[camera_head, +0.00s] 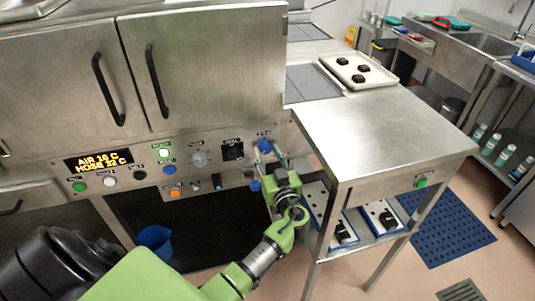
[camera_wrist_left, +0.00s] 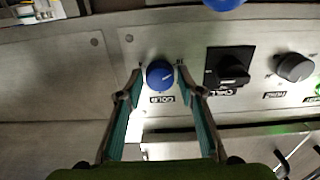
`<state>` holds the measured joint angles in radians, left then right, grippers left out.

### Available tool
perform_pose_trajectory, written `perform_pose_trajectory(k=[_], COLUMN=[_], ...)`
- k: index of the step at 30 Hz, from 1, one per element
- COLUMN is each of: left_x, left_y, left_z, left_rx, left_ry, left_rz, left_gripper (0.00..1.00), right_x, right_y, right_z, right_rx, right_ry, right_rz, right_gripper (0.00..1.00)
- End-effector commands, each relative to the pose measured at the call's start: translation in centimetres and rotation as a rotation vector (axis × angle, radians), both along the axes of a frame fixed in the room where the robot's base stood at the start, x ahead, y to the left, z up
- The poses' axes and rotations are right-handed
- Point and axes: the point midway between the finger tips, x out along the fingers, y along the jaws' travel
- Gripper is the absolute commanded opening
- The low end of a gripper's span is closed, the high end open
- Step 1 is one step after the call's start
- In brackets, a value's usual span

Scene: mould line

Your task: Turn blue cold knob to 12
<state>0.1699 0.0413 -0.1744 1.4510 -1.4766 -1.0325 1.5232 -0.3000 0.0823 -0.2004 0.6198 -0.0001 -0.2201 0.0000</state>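The blue cold knob (camera_head: 265,146) is at the right end of the steel control panel, partly framed by my left gripper (camera_head: 267,157). In the left wrist view the blue knob (camera_wrist_left: 160,76) shows a short pale line on its face, and its label appears upside down beneath it. The fingers of my left gripper (camera_wrist_left: 159,68) stand on either side of the knob with small gaps showing. I cannot tell whether either fingertip touches it. My right gripper is not in view.
A black switch (camera_wrist_left: 231,68) and a grey knob (camera_wrist_left: 295,67) sit beside the cold knob. An amber display (camera_head: 98,161) reads air 16 C, hose 32 C. A steel table (camera_head: 385,130) stands close on the right.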

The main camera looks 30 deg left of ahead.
Motion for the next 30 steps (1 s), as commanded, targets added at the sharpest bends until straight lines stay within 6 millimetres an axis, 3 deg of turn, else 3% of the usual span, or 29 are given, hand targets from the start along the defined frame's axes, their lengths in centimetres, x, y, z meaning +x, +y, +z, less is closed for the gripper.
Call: perform_pose_trajectory(k=[1, 3, 17, 30], left_x=[0.0, 0.0, -0.1, -0.1], left_y=[0.0, 0.0, 0.0, 0.1], left_z=[0.0, 0.0, -0.2, -0.2], left_rx=[0.0, 0.0, 0.05, 0.285], left_ry=[0.0, 0.0, 0.057, 0.332], left_rz=[0.0, 0.0, 0.0, 0.001], left_gripper=[0.17, 0.05, 0.05, 0.05], right_x=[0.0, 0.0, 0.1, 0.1], right_y=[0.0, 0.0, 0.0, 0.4], right_z=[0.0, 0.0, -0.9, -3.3], right_rx=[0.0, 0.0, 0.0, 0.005], right_ry=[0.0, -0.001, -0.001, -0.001], right_rz=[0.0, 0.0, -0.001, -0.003], right_gripper=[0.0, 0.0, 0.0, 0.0])
